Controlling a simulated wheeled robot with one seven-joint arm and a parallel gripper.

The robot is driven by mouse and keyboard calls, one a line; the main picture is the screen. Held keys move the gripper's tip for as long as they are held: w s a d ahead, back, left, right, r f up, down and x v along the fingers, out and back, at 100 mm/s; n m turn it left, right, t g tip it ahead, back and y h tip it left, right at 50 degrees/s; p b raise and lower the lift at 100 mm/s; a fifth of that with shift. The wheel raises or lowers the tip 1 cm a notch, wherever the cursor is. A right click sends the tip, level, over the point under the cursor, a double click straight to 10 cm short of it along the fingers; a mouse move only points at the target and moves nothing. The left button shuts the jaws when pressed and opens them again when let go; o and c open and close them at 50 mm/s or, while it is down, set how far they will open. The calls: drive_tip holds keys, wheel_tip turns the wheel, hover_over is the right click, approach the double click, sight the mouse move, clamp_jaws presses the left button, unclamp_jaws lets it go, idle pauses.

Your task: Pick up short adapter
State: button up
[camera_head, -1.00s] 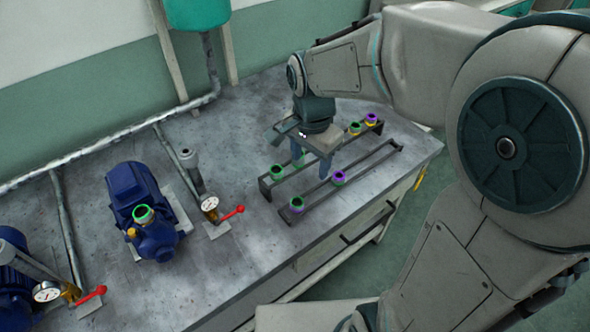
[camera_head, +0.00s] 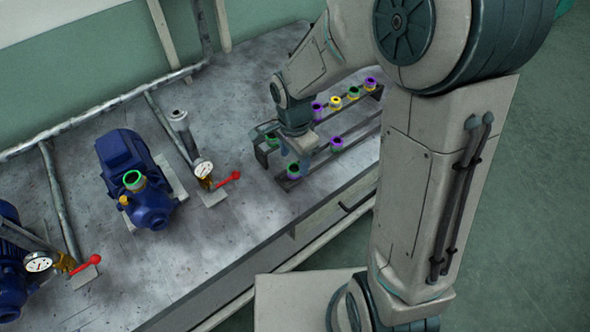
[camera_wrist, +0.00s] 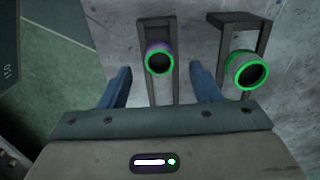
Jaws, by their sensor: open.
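Ring-shaped adapters stand on two dark rails on the bench. One, with a purple body and green rim (camera_wrist: 159,60), sits at the near end of the front rail (camera_wrist: 161,92). In the wrist view it lies in line with the gap between the fingers of my gripper (camera_wrist: 161,77), slightly beyond the tips. My gripper is open and empty, pointing down over the rails' near end; it also shows in the head view (camera_head: 285,155), where it partly hides that adapter. A green adapter (camera_wrist: 247,71) stands on the back rail, right of my fingers. I cannot tell which is the short one.
Other purple (camera_head: 317,108), yellow (camera_head: 336,103) and green (camera_head: 353,93) adapters stand farther along the back rail; another purple one (camera_head: 337,143) is on the front rail. A blue pump (camera_head: 135,180), gauge (camera_head: 203,169) and red-handled valve (camera_head: 228,179) lie left.

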sight(294, 167)
wheel_tip(294, 167, down, 4)
drive_tip(key=shift+r, duration=0.15)
drive_tip(key=c, duration=1.1)
drive_tip(key=shift+r, duration=0.1)
